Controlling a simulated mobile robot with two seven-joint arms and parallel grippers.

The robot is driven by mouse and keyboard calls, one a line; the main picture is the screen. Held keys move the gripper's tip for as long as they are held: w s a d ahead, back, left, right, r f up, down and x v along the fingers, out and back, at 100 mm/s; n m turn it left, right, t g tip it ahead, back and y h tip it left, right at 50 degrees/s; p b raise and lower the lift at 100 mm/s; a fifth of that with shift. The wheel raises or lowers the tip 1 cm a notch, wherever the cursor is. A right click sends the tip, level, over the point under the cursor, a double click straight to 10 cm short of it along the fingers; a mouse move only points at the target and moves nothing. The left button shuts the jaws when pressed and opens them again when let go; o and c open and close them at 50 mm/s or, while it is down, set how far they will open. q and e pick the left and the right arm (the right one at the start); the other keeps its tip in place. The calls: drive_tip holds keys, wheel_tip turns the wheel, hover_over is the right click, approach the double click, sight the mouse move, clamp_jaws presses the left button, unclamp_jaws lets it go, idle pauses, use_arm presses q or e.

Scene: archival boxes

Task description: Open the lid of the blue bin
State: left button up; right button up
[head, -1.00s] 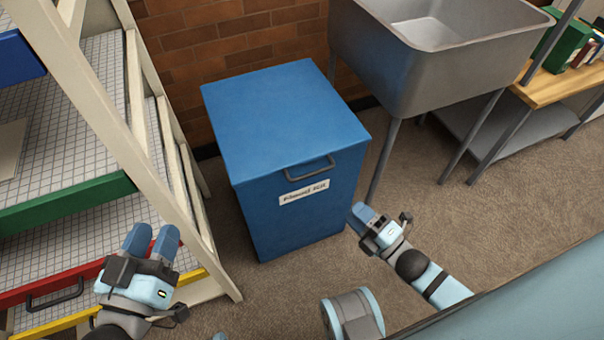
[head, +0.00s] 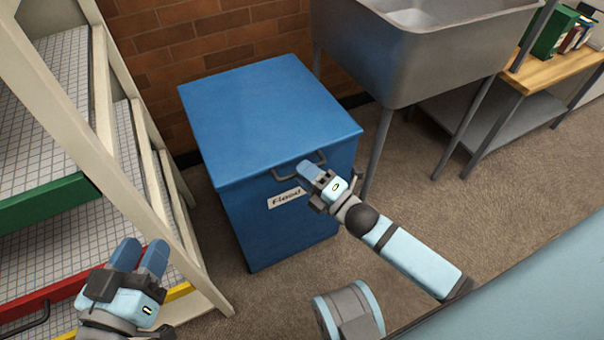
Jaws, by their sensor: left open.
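The blue bin (head: 262,222) stands on the carpet against the brick wall. Its flat blue lid (head: 265,115) is closed. A grey handle (head: 284,172) sits at the lid's front edge, above a white label (head: 287,198) that is partly hidden by my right gripper. My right gripper (head: 306,170) is in front of the bin at the handle's right part; its fingers overlap the handle in the picture, and I cannot tell whether they touch or grip it. My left gripper (head: 138,256) is open and empty at the lower left, away from the bin, in front of the rack.
A cream rack (head: 150,190) with gridded shelves stands close at the left. A grey metal sink (head: 410,50) on legs is close behind and right of the bin. A wooden-topped bench (head: 560,75) with a green box is farther right.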

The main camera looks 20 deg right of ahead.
drive_tip(key=shift+w+a+r, duration=0.1)
drive_tip(key=shift+w+a, duration=0.15)
drive_tip(key=shift+w, duration=0.25)
clamp_jaws()
